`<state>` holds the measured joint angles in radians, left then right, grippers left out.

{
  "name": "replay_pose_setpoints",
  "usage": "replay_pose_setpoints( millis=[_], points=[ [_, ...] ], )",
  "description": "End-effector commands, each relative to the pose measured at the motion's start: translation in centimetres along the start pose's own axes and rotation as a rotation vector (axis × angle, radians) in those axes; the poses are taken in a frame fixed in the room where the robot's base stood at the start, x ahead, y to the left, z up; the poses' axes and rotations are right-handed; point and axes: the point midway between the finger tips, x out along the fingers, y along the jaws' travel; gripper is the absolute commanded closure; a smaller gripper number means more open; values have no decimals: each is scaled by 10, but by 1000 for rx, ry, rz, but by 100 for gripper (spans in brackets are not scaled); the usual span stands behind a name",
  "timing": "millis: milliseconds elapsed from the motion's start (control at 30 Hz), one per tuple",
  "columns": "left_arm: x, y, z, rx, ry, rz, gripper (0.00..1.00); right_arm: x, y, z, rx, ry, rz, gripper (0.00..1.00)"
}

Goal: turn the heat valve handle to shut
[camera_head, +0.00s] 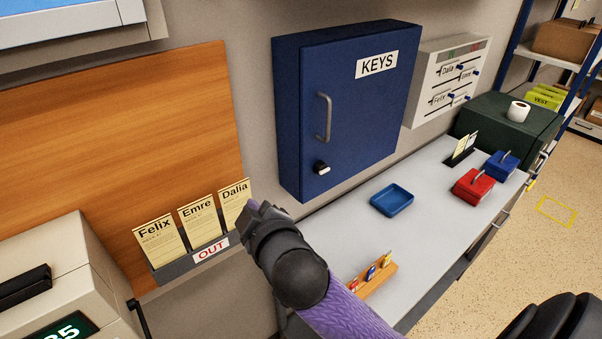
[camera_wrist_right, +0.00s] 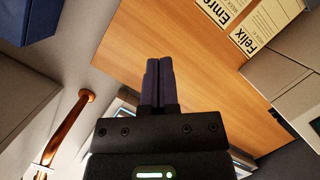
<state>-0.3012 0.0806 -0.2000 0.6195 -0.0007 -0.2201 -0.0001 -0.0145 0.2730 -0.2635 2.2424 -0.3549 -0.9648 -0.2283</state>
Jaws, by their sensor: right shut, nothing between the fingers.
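No heat valve handle can be made out for certain in either view. In the right wrist view a copper pipe (camera_wrist_right: 72,125) runs down the left side, with a pale fitting at the lower left edge, too cut off to identify. My right gripper (camera_head: 254,210) is in front of the wall by the card rack in the head view, its fingertips mostly hidden behind its own body. In the right wrist view its fingers (camera_wrist_right: 160,66) are pressed together with nothing between them. My left gripper is out of view.
A rack (camera_head: 189,259) marked OUT holds name cards beside my right gripper. A blue KEYS cabinet (camera_head: 345,90) hangs on the wall. The counter (camera_head: 432,212) carries a blue tray (camera_head: 392,200), a red box (camera_head: 473,187) and a wooden key holder (camera_head: 376,281). A beige machine (camera_head: 75,262) stands lower left.

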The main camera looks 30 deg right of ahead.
Motion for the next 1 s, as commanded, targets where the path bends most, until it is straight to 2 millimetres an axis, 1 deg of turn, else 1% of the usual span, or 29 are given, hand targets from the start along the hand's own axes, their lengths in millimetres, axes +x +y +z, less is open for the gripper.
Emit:
replay_pose_setpoints(
  millis=[33,67,100,167,200,267,300,367,400,467,500,567,600,667,700,767,800,867,900,1000],
  points=[
    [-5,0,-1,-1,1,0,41,5,32,-39,-93,125,110,100],
    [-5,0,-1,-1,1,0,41,6,51,-63,-163,208,188,100],
    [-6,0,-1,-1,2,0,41,4,74,-96,-265,317,296,100],
    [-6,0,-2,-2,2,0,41,-6,106,-146,-440,478,476,100],
    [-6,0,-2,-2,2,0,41,-18,125,-180,-574,582,608,100],
    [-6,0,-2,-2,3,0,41,-42,148,-229,-806,727,825,100],
    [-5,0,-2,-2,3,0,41,-60,158,-257,-971,808,968,100],
    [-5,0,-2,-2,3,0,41,-86,167,-292,-1232,899,1180,100],
    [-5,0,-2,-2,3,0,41,-102,171,-311,-1417,938,1316,100],
    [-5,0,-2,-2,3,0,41,-119,176,-331,-1711,958,1501,100],
    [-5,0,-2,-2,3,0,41,-126,180,-341,-1918,946,1608,100],
    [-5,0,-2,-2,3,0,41,-132,193,-349,-2244,881,1730,100],
    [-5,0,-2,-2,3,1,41,-134,206,-351,2459,-803,-1770,100],
    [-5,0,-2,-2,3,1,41,-136,234,-350,2396,-551,-1519,100],
    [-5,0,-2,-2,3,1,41,-138,258,-345,2362,-401,-1350,100],
    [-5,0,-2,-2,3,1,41,-144,298,-334,2324,-211,-1109,100],
    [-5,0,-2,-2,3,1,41,-152,325,-324,2309,-109,-960,100],
    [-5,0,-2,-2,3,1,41,-165,362,-306,2298,9,-766,100],
    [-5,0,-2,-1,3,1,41,-175,382,-294,2298,68,-659,100],
    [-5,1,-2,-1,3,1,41,-195,415,-272,2304,148,-480,100]
  ],
)
